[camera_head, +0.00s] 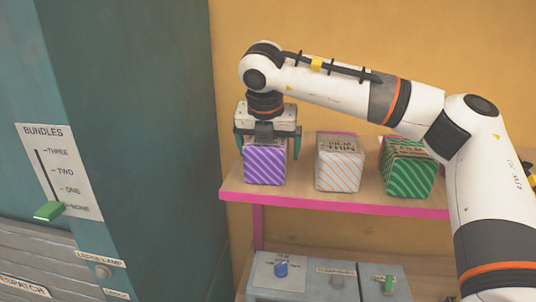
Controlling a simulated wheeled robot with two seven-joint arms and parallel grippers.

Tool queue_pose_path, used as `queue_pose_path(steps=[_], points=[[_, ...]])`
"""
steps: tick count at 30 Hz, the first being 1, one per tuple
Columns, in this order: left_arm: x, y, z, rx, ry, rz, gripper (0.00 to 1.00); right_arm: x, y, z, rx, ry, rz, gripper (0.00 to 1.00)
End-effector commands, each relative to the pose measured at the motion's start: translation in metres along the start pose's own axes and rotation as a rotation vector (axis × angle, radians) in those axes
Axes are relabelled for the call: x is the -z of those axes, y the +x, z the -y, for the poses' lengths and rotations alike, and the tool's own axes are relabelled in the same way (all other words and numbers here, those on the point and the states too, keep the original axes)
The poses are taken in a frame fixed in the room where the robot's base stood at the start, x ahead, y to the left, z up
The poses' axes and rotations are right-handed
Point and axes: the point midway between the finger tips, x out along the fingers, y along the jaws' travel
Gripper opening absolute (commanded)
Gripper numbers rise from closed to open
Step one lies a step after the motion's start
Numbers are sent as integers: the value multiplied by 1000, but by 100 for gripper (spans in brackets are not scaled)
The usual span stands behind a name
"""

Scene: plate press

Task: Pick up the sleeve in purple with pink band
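A purple sleeve (265,167) with pale diagonal stripes stands upright at the left end of the wooden shelf; I cannot make out a pink band on it. My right gripper (268,147) points down over it, its two green fingers spread to either side of the sleeve's top. The fingers look wider apart than the sleeve, with a small gap at the right side. The gripper's body hides part of the sleeve's top. My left gripper is not in view.
A white sleeve with orange stripes (338,171) and a green striped sleeve (408,172) stand to the right on the pink-edged shelf (330,204). A grey control box (305,287) sits below. A teal cabinet with a bundles slider (48,211) stands at the left.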

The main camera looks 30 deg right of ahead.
Motion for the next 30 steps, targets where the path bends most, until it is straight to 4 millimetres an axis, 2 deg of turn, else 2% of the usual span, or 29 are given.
queue_pose_path(steps=[21,30], points=[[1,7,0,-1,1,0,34,-1,3,0,0,0,0,98],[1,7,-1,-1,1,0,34,-1,3,0,0,0,0,49]])
